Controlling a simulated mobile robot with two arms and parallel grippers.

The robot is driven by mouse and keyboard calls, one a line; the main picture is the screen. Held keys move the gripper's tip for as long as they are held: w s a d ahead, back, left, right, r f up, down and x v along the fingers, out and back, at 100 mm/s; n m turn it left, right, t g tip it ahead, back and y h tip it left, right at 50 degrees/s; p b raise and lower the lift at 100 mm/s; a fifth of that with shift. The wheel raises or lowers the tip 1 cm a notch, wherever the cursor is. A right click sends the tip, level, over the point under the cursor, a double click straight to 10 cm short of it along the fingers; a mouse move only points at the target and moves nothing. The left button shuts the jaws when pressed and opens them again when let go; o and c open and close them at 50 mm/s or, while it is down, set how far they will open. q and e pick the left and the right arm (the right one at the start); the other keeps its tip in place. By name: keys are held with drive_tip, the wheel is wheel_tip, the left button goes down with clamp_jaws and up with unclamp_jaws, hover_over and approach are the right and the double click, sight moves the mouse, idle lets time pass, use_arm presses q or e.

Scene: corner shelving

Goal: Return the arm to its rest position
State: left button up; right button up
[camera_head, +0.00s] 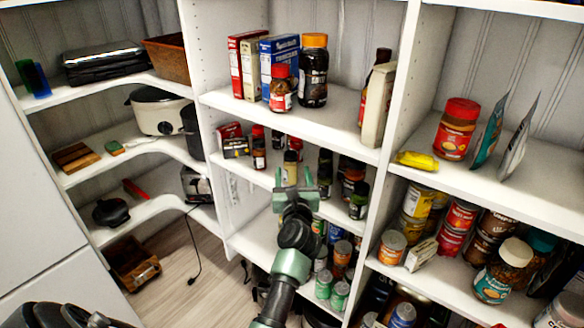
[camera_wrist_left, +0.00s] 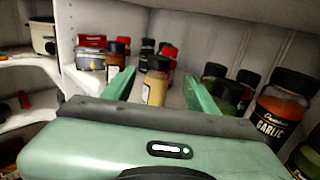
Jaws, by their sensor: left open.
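My left gripper (camera_head: 294,178) reaches up to the middle shelf of the centre bay in the head view. Its two green fingers are spread apart in the left wrist view (camera_wrist_left: 159,84), with nothing clamped between them. A spice jar with a black cap and tan contents (camera_wrist_left: 155,88) shows in the gap between the fingers. It also appears just beyond the gripper in the head view (camera_head: 290,167). Whether a finger touches it, I cannot tell. My right gripper is not in view.
Spice jars stand close on both sides, including a garlic jar (camera_wrist_left: 279,112) at the right. The shelf above (camera_head: 325,125) holds boxes and jars. A bay divider (camera_head: 392,130) rises to the right. Open floor (camera_head: 205,270) lies lower left.

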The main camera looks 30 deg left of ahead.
use_arm(q)
drive_tip(key=shift+s+d, duration=0.15)
drive_tip(key=shift+s, duration=0.1)
idle(0.3)
